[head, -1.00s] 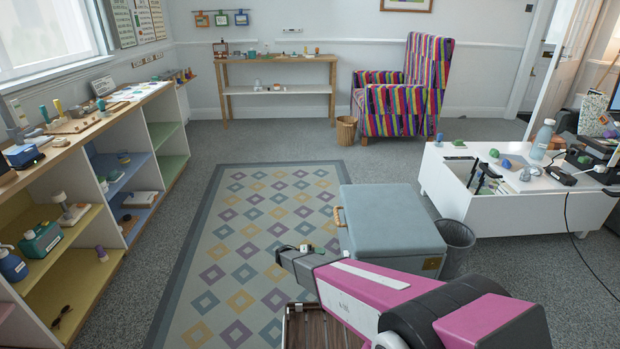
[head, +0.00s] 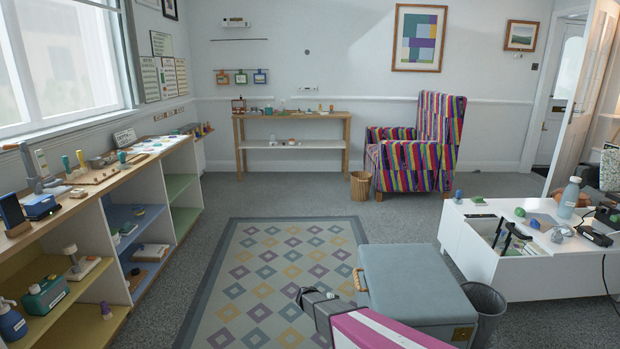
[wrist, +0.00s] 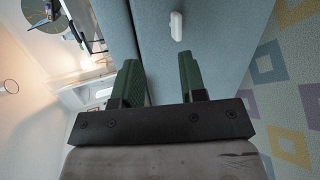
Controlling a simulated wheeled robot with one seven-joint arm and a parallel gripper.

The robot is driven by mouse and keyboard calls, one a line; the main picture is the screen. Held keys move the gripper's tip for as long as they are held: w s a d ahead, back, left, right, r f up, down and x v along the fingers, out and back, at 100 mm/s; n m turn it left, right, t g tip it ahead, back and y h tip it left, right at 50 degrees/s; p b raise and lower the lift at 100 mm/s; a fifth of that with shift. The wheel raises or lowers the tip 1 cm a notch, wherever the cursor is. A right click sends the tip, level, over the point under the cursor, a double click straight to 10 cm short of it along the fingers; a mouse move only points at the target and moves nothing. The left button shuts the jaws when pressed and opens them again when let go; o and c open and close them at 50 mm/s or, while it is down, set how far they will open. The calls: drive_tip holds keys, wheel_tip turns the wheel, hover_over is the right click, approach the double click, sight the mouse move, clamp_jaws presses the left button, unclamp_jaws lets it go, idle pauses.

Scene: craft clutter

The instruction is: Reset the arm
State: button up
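My gripper (wrist: 163,80) shows in the wrist view with its two green fingers apart and nothing between them. Beyond the fingers is the blue-grey surface of a storage box (wrist: 150,35), with a small white piece (wrist: 177,26) on it. In the head view my pink arm reaches in from the bottom edge, in front of the same blue-grey box (head: 415,285). I cannot make out the gripper fingers in the head view.
A white table (head: 475,240) with clutter stands at right, beside a dark waste bin (head: 487,305). Shelves (head: 105,215) line the left wall. A striped armchair (head: 420,150) and wooden console table (head: 290,115) stand at the back. The patterned rug (head: 275,260) is mostly clear.

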drive_tip(key=s+d+r+t+y, duration=0.1)
drive_tip(key=s+d+r+y, duration=0.1)
drive_tip(key=s+r+y, duration=0.5)
drive_tip(key=s+d+r+t+y, duration=0.1)
drive_tip(key=s+d+r+y, duration=0.2)
drive_tip(key=s+r+y, duration=0.4)
drive_tip(key=s+r, duration=0.3)
drive_tip(key=r, duration=0.5)
drive_tip(key=shift+s+r, duration=0.2)
drive_tip(key=shift+r, duration=0.1)
